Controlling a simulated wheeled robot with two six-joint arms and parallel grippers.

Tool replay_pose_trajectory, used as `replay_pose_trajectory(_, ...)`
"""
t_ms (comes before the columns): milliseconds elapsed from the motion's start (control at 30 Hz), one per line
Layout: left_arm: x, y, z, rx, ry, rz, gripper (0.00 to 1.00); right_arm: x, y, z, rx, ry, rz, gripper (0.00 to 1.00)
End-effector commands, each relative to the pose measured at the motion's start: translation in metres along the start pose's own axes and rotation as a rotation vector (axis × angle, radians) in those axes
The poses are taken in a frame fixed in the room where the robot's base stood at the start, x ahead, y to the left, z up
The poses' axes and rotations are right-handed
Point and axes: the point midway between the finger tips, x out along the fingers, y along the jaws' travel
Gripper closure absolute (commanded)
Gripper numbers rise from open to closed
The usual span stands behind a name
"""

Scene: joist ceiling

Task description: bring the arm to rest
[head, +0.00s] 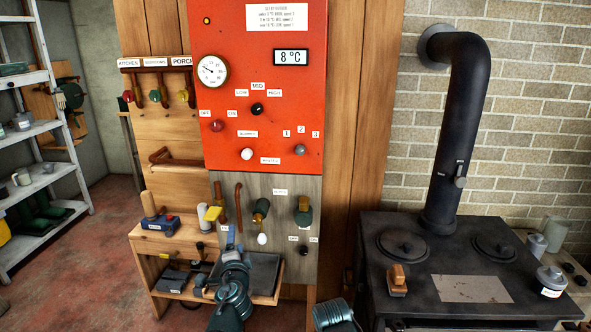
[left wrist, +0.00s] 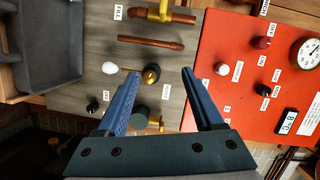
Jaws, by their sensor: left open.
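My left gripper (head: 233,241) is in the lower middle of the head view, in front of the grey wooden panel (head: 285,187) and above the low shelf. In the left wrist view its two blue fingers (left wrist: 160,75) are spread apart with nothing between them. Beyond the fingertips, the grey panel carries a brass-and-dark valve (left wrist: 151,75), a white knob (left wrist: 109,68) and a copper pipe (left wrist: 151,42). I cannot tell how far the fingertips are from the panel.
A red control panel (head: 262,110) with dial and knobs is above. A wooden bench (head: 160,238) holds small items at left; a dark tray (left wrist: 45,45) shows below the panel. A black stove (head: 460,250) with flue (head: 462,120) stands right. A metal shelf rack (head: 45,175) is far left.

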Motion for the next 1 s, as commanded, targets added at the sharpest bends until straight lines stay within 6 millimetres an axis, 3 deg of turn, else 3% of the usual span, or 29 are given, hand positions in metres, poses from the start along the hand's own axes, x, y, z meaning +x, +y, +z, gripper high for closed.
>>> replay_pose_trajectory(33,-0.007,-0.019,-0.004,-0.093,-0.077,0.047,0.31,-0.034,0.003,0.002,0.000,0.000,0.000,0.50)
replay_pose_trajectory(67,-0.012,-0.017,-0.001,-0.149,-0.130,0.082,0.31,-0.043,0.004,0.003,0.000,0.000,0.000,0.50)
replay_pose_trajectory(167,-0.034,-0.003,0.001,-0.316,-0.301,0.225,0.31,-0.072,0.007,0.004,0.000,0.000,0.000,0.50)
replay_pose_trajectory(267,-0.070,0.020,-0.007,-0.446,-0.469,0.409,0.31,-0.101,0.010,0.006,0.000,0.000,0.000,0.50)
replay_pose_trajectory(400,-0.140,0.050,-0.033,-0.552,-0.681,0.706,0.31,-0.137,0.013,0.008,0.001,0.000,0.000,0.50)
replay_pose_trajectory(500,-0.191,0.061,-0.053,-0.572,-0.797,0.901,0.31,-0.156,0.015,0.009,0.001,0.000,0.000,0.50)
replay_pose_trajectory(600,-0.230,0.065,-0.068,-0.565,-0.873,1.041,0.31,-0.167,0.016,0.010,0.001,0.000,0.000,0.50)
replay_pose_trajectory(700,-0.255,0.066,-0.077,-0.553,-0.918,1.132,0.31,-0.173,0.017,0.010,0.001,0.000,0.000,0.50)
replay_pose_trajectory(800,-0.266,0.067,-0.081,-0.546,-0.939,1.174,0.31,-0.174,0.017,0.010,0.001,0.000,0.000,0.50)
replay_pose_trajectory(1000,-0.269,0.068,-0.081,-0.543,-0.945,1.185,0.31,-0.173,0.017,0.010,0.001,0.000,0.000,0.50)
